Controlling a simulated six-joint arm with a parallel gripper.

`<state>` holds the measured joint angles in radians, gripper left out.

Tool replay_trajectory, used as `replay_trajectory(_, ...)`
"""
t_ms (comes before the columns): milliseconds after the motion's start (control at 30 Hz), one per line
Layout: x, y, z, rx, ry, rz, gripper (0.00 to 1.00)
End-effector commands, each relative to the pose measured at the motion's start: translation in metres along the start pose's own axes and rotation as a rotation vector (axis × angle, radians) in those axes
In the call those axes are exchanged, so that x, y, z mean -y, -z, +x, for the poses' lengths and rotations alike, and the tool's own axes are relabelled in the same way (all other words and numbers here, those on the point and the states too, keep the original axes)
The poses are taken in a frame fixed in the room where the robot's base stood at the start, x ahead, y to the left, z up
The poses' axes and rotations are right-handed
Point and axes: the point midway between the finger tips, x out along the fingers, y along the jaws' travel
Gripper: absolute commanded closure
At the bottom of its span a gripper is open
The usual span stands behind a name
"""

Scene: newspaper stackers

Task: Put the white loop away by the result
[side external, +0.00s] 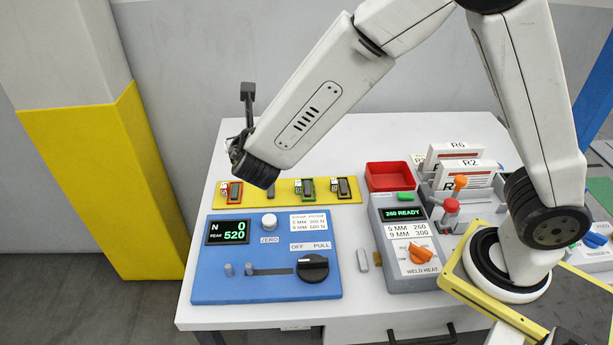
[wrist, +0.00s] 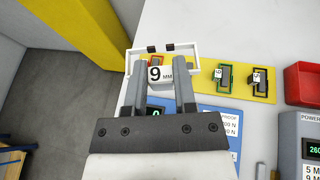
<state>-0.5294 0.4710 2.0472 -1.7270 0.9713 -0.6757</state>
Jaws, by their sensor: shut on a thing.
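My gripper (wrist: 160,84) is shut on the white loop (wrist: 191,60), a rectangular frame with a grey block marked "9 MM" between the fingers and two dark pieces on its far side. In the side external view my gripper (side external: 238,152) is above the left end of the yellow strip (side external: 256,203); the loop cannot be made out there. The blue tester (side external: 215,288) shows N 0 and PEAK 520 on its display (side external: 228,232). Its proof label (side external: 308,223) lists 5 MM and 9 MM values too small to read surely.
The yellow strip carries a red-framed piece (side external: 231,191), a green one (side external: 306,188) and a black one (side external: 342,187). A red bin (side external: 389,187) stands behind the grey welder (side external: 415,270), which reads 260 READY. Cards marked R6 and R2 (side external: 460,165) stand at right.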

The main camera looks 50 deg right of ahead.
Motion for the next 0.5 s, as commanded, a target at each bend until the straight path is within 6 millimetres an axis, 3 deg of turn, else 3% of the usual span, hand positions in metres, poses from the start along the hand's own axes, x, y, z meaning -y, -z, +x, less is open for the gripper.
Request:
replay_trajectory(200,0.041,-0.031,0.017,0.000,-0.089,-0.035,1.00)
replay_trajectory(500,0.086,-0.048,0.022,0.000,-0.184,-0.077,1.00)
